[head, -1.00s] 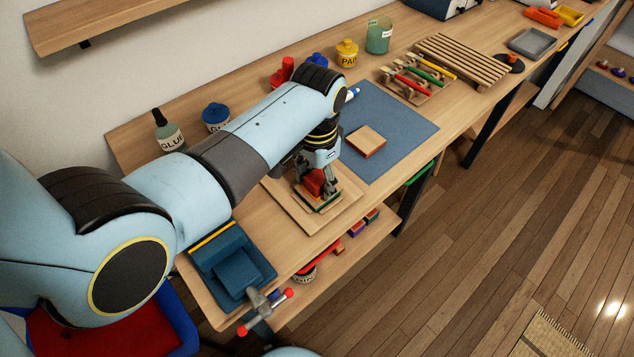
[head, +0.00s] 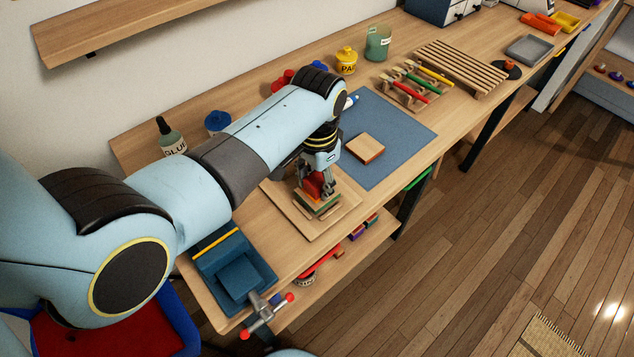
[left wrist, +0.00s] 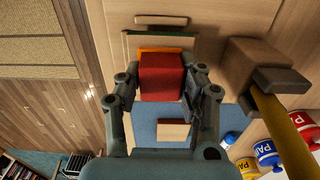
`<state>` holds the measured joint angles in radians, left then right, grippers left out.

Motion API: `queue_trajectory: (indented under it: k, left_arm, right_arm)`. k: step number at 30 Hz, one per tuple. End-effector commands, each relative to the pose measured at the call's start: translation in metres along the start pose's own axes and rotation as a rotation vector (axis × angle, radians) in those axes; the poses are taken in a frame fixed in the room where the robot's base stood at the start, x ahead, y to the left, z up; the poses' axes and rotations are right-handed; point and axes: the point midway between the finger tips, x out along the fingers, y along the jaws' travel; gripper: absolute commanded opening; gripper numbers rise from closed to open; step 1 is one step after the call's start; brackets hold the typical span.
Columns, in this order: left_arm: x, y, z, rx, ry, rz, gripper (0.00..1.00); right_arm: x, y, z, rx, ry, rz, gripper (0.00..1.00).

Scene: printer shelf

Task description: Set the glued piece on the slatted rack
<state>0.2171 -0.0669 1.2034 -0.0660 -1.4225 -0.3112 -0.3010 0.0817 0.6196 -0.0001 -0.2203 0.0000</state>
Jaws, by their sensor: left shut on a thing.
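My left gripper (head: 317,189) is shut on a red block (head: 312,182) over the near part of the bench. The red block also shows between the fingers in the left wrist view (left wrist: 162,84), with an orange strip at its edge. Below the block in the head view is a flat piece with green and wooden edges (head: 322,210), over a pale wooden board (head: 292,214). I cannot tell whether the block and the flat piece are joined, or whether there is a gap beneath them. The slatted rack (head: 462,66) stands farther along the bench and looks empty. My right gripper is not in view.
A blue mat (head: 395,130) with a wooden tile (head: 366,148) lies beyond the gripper. A holder with coloured-handled tools (head: 416,88) stands between mat and rack. A glue bottle (head: 171,140) and paint pots (head: 346,61) line the back.

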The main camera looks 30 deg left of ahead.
Motion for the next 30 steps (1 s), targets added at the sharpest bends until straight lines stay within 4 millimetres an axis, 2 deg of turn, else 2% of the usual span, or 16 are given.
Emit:
queue_trajectory:
  k: [4,22,30]
  left_arm:
    - [-0.012,0.000,0.000,0.000,0.001,0.000,0.07]
    - [-0.048,0.000,-0.001,0.000,0.002,0.000,0.07]
    - [-0.054,0.000,0.000,0.000,0.001,0.000,0.07]
  right_arm:
    - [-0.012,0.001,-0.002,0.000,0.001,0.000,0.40]
    - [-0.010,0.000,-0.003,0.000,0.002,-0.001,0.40]
    - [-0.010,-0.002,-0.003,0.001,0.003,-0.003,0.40]
